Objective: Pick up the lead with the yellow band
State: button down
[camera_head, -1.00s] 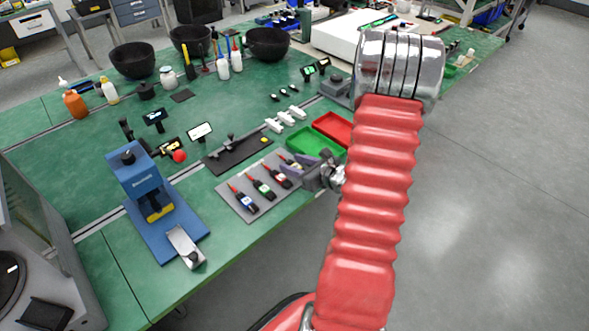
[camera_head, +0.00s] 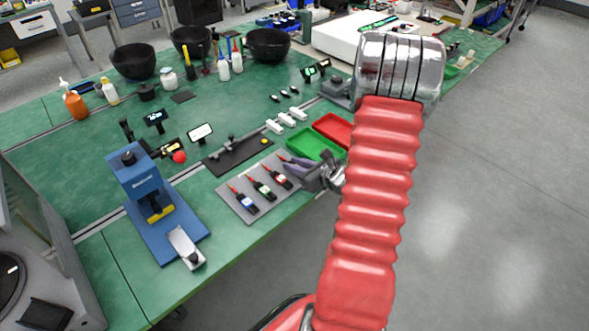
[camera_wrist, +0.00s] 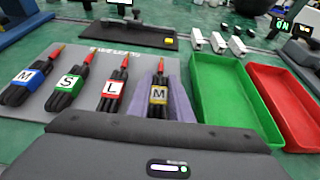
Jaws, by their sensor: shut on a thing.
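The lead with the yellow band (camera_wrist: 158,95) is black with a red tip and a letter M on its band. It is at the right end of a row of leads in the wrist view. My gripper (camera_wrist: 160,92) has its two purple-grey fingers shut on it, one on each side. In the head view my gripper (camera_head: 297,170) is at the right end of the grey mat (camera_head: 231,201) and largely hides this lead. Whether the lead still touches the mat is not clear.
Leads with a blue band (camera_wrist: 25,77), a green band (camera_wrist: 68,83) and a red band (camera_wrist: 112,88) lie left of my gripper on the mat. A green tray (camera_wrist: 225,95) is close on the right, with a red tray (camera_wrist: 290,100) beyond it. The table's front edge is near.

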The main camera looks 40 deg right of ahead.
jog(key=shift+r, duration=0.15)
notch_tip(320, 180, up, 10)
dwell(0.7)
jog(key=shift+s, duration=0.15)
dwell(0.6)
